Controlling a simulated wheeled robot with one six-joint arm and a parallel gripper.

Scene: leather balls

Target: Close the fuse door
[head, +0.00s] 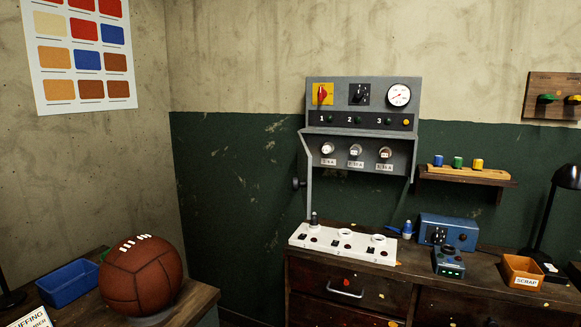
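A grey fuse panel (360,130) hangs on the back wall. Its lower recess is uncovered and shows three round white fuses (356,151) with labels beneath. The fuse door (308,185) appears to stand open at the recess's left side, seen almost edge-on and jutting toward me. A dark round knob (298,183) sticks out on its left. The door's exact angle is hard to tell. Above the recess are a red switch on a yellow plate (322,94), a black switch (359,94) and a dial gauge (399,95). My gripper is not in view.
A white socket block (343,246) sits on the wooden cabinet below the panel, with a dark upright piece near the door's lower end. A blue box (447,231), scrap bin (523,271) and lamp (566,178) stand right. A leather ball (141,277) rests front left.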

